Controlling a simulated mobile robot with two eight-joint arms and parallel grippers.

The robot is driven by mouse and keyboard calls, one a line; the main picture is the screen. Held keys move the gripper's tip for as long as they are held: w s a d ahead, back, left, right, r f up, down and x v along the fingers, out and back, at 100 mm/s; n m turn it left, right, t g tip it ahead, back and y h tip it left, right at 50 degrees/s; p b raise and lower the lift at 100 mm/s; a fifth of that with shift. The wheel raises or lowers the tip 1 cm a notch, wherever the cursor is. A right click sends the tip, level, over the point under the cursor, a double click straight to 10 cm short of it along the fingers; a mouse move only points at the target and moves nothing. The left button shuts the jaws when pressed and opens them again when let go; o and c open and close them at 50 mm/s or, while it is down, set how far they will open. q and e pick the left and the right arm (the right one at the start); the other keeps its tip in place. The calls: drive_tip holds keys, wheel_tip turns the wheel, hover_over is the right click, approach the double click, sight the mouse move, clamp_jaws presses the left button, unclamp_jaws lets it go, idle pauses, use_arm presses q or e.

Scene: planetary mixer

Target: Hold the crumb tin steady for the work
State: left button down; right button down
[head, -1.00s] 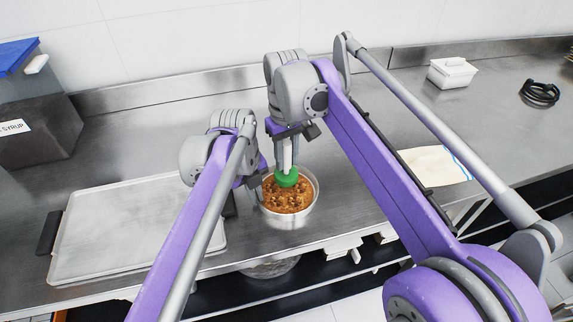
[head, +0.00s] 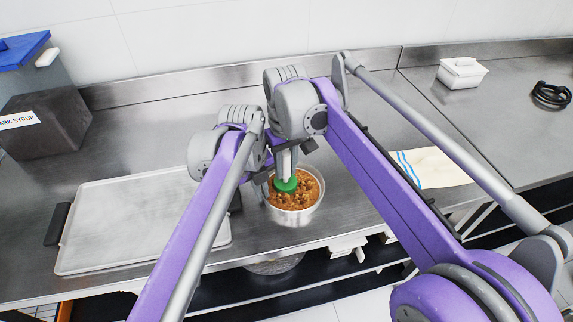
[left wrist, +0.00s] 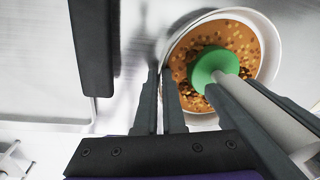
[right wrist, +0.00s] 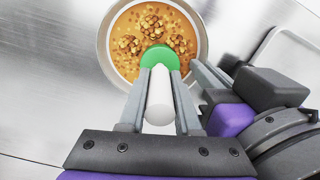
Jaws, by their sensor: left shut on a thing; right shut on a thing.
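The crumb tin (head: 297,217) is a round, pale metal tin of golden-brown crumbs (head: 307,197), upright on the steel counter near its front edge. My left gripper (head: 266,190) is shut on the left side of its wall; the left wrist view shows the fingers at the rim (left wrist: 166,72). My right gripper (head: 287,168) is shut on the white handle (right wrist: 159,98) of a tool with a round green head (head: 286,185). The green head is over the crumbs, left of the tin's middle. Whether it presses into them is unclear. The tool hides part of the crumbs.
A metal tray (head: 130,225) with dark handles lies left of the tin. A grey bin labelled syrup (head: 40,125) stands back left. A folded cloth (head: 432,167), a white lidded box (head: 462,74) and a black coil (head: 552,95) lie to the right. Counter behind the tin is clear.

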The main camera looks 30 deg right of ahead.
drive_tip(key=shift+f, duration=0.4)
idle(1.2)
drive_tip(key=shift+r, duration=0.2)
idle(0.4)
drive_tip(key=shift+r, duration=1.7)
drive_tip(key=shift+s+a+f, duration=0.1)
drive_tip(key=shift+s+f, duration=0.45)
drive_tip(key=shift+f, duration=0.2)
drive_tip(key=shift+s+a+f, duration=0.1)
drive_tip(key=shift+s+f, duration=0.4)
drive_tip(key=shift+f, duration=0.25)
drive_tip(key=shift+f, duration=0.15)
drive_tip(key=shift+f, duration=0.15)
